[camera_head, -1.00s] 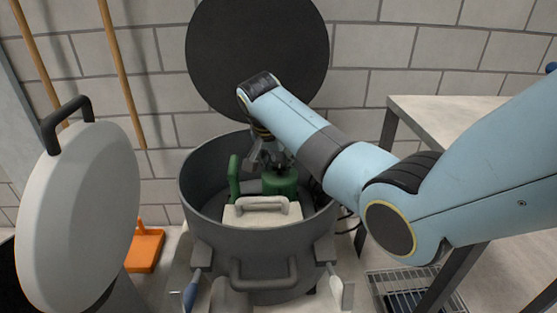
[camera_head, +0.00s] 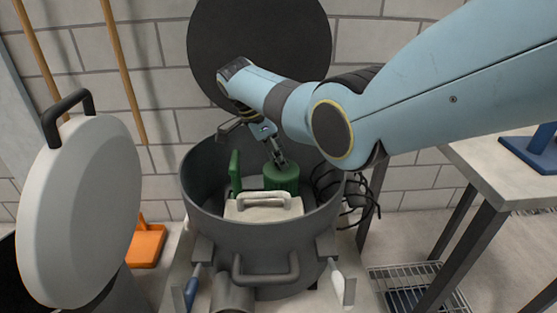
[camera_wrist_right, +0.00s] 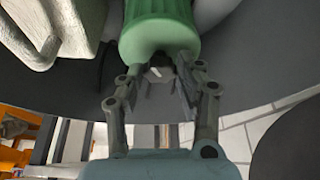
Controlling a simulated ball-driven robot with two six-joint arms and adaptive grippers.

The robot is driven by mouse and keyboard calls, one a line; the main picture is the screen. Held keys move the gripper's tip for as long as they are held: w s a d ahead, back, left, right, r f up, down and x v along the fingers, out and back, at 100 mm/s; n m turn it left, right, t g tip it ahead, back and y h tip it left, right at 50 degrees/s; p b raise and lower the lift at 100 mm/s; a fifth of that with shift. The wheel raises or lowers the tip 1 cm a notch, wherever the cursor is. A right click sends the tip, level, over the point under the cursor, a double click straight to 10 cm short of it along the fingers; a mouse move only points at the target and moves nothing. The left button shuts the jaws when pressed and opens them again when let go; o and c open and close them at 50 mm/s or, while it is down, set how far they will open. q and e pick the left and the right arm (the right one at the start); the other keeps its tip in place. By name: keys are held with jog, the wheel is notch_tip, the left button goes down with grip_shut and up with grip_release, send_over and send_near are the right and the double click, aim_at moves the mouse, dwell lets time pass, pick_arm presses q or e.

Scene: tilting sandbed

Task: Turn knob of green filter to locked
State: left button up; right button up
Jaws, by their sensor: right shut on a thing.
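The green filter (camera_head: 281,180) is a rounded green cylinder inside the large grey pot (camera_head: 265,245). In the right wrist view its ribbed green body (camera_wrist_right: 160,25) fills the top middle. My right gripper (camera_head: 279,160) reaches down into the pot to the top of the filter. In the right wrist view the fingers (camera_wrist_right: 160,76) are closed in at the end of the filter, shut on its knob. The knob is mostly hidden between the fingers, so its setting cannot be read. My left gripper is not in view.
A beige block with a handle (camera_head: 264,212) and an upright green piece (camera_head: 235,173) are in the pot near the filter. The pot wall surrounds my gripper. A pale round lid (camera_head: 85,210) stands at left. A table (camera_head: 500,175) stands at right. Black cables hang beside the pot.

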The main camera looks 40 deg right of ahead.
jog(key=shift+w+d+f+m+g+b, duration=0.15)
jog(key=shift+m+g+b, duration=0.25)
jog(key=shift+m, duration=0.5)
jog(key=shift+m+y+b, duration=0.4)
jog(key=shift+m+b, duration=0.2)
jog(key=shift+m, duration=0.3)
jog(key=shift+m+g+y+b, duration=0.3)
jog(key=shift+m+g+b, duration=0.25)
jog(key=shift+m, duration=0.45)
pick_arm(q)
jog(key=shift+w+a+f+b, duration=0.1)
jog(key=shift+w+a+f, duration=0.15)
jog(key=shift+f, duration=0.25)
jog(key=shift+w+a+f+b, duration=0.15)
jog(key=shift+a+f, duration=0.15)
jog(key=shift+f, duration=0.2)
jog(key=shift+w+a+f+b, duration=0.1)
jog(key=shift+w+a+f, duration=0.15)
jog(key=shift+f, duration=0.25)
pick_arm(e)
jog(key=shift+m, duration=0.6)
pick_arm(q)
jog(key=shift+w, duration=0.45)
pick_arm(e)
jog(key=o, duration=1.2)
jog(key=shift+c, duration=0.2)
